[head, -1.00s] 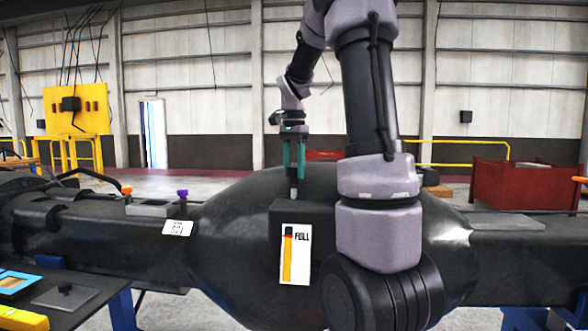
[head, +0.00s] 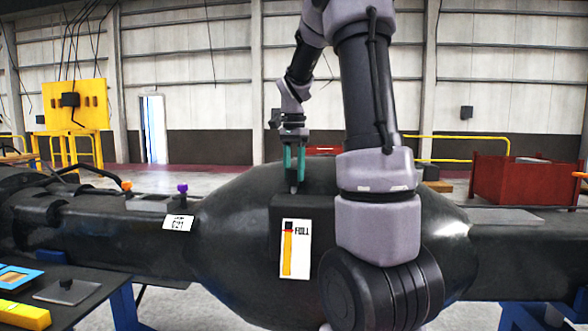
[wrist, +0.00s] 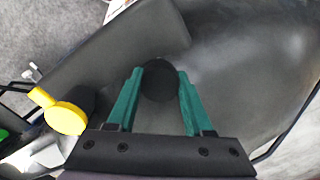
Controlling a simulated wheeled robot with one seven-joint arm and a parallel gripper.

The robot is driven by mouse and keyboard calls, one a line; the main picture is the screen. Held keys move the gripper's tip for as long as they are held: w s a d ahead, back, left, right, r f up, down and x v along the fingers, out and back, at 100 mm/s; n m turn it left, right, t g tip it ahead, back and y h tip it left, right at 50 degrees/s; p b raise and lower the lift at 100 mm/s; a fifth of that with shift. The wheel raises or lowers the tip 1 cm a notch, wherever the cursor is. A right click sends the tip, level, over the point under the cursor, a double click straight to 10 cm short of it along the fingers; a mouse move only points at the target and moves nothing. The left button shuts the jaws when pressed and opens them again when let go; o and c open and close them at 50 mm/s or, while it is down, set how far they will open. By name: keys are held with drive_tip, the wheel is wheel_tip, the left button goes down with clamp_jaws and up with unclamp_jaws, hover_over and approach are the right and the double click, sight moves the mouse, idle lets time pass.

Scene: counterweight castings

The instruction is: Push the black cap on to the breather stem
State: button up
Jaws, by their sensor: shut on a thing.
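My gripper (head: 294,178) points straight down over the raised block on top of the black casting (head: 225,235). Its two teal fingers are closed on the black cap, a dark round shape between the fingertips in the wrist view (wrist: 160,80). In the head view the cap is hard to make out. A small light-grey tip (head: 294,189) shows just under the fingers, close above the block; I cannot tell whether it is the breather stem. The cap hides whatever is beneath it in the wrist view.
A yellow-topped dark fitting (wrist: 67,117) stands left of my gripper. Orange (head: 127,186) and purple (head: 182,189) knobs stand on the casting's left arm. A bench at lower left holds a grey plate (head: 52,294) with a small black knob. A red bin (head: 515,180) is at right.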

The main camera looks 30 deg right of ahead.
drive_tip(key=shift+f, duration=0.55)
drive_tip(key=o, duration=1.2)
wheel_tip(320, 180, up, 11)
drive_tip(key=shift+f, duration=0.15)
drive_tip(key=s+a+f+n+t+y, duration=0.1)
drive_tip(key=s+a+f+n+t, duration=0.1)
drive_tip(key=s+a+n, duration=0.3)
drive_tip(key=s+a+f+n+t+y, duration=0.1)
drive_tip(key=s+a+n+t, duration=0.3)
drive_tip(key=s+a, duration=0.4)
drive_tip(key=s+f+t, duration=0.1)
drive_tip(key=s, duration=0.5)
drive_tip(key=shift+s+a+n, duration=0.15)
drive_tip(key=shift+s+n, duration=0.15)
drive_tip(key=shift+n, duration=0.1)
